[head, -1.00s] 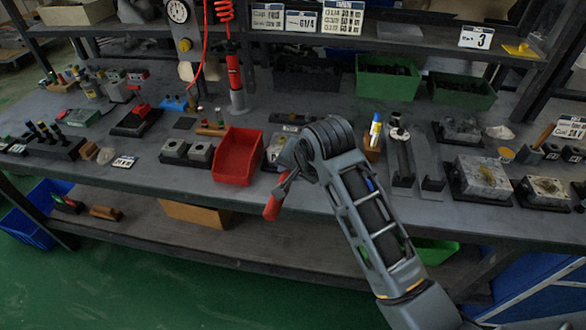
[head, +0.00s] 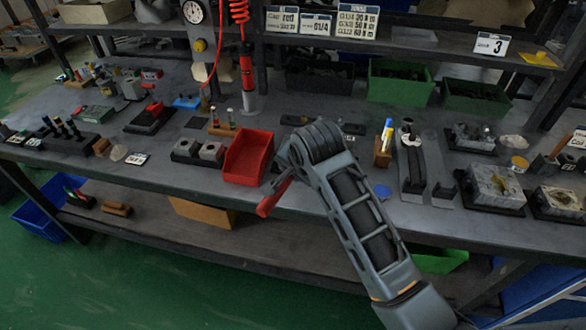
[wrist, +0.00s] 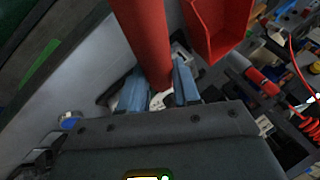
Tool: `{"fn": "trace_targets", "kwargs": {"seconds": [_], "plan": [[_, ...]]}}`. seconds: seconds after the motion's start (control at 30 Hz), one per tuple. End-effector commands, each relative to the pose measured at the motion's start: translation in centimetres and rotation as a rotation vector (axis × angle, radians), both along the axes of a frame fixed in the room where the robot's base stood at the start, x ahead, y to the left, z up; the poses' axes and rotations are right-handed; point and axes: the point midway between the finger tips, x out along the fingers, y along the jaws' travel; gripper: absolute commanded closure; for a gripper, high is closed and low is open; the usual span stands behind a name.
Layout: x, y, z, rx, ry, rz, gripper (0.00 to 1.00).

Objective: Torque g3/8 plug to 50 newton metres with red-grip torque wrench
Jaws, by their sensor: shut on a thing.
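My gripper (wrist: 158,88) is shut on a red grip, which I take to be the handle of the red-grip torque wrench (wrist: 142,35). In the head view the red grip (head: 271,199) hangs tilted at the end of my arm, in front of the bench's front edge. The rest of the wrench is hidden by my gripper and wrist. Metal valve blocks stand on black bases at the right of the bench, one larger (head: 492,184) and one beside it (head: 558,201). Which port holds the G3/8 plug is too small to tell.
A red bin (head: 247,158) stands on the bench just behind my gripper. A red air tool (head: 247,75) hangs on a coiled hose. Green bins (head: 400,84) stand at the back. The bench's front edge is close to my arm.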

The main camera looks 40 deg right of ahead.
Motion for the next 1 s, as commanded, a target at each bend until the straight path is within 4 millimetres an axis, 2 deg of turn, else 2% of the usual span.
{"fn": "trace_targets", "kwargs": {"seconds": [0.53,1.0], "plan": [[-1.8,-1.1,0.2,-0.001,-0.005,0.137,1.00],[-2.1,-1.2,0.2,-0.001,-0.005,0.156,1.00]]}}
